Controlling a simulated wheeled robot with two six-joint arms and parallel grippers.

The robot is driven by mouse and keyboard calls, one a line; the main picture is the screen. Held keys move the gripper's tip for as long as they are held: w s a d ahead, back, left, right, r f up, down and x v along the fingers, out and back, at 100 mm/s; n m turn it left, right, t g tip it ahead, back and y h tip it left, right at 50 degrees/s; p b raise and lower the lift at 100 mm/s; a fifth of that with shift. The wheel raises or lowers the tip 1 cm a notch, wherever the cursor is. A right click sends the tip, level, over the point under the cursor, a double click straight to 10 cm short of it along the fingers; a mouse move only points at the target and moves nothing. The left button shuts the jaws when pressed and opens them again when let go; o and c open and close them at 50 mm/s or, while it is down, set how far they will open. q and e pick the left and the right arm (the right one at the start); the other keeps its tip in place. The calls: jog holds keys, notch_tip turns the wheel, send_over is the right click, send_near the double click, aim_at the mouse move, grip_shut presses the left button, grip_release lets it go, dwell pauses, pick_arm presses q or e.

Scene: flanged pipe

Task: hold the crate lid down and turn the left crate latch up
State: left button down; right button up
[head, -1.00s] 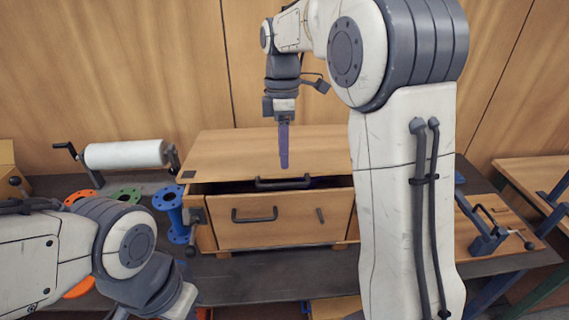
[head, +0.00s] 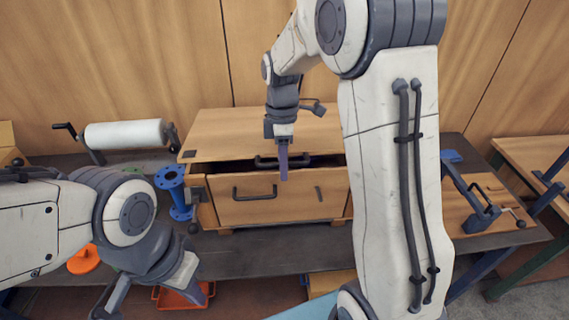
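The wooden crate (head: 235,211) stands on the dark bench in the middle of the head view. Its lid (head: 220,132) is slightly raised, with a dark gap along the front. A dark latch (head: 197,192) sits at the crate's left front corner, with its knob hanging low. My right gripper (head: 283,163) points down at the lid's front edge, beside the lid handle (head: 265,162). It is seen edge-on; contact and finger opening are unclear. My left gripper (head: 188,285) is at the lower left, in front of the bench and apart from the crate. Its fingers cannot be made out clearly.
A blue flanged pipe (head: 178,193) stands close to the crate's left side. A white roll (head: 125,134) on a cranked stand is behind it. An orange disc (head: 84,260) lies at the left. A blue clamp-like fixture (head: 472,205) is on the right. An orange tray (head: 172,298) is below.

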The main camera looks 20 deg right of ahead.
grip_shut()
dwell(1.2)
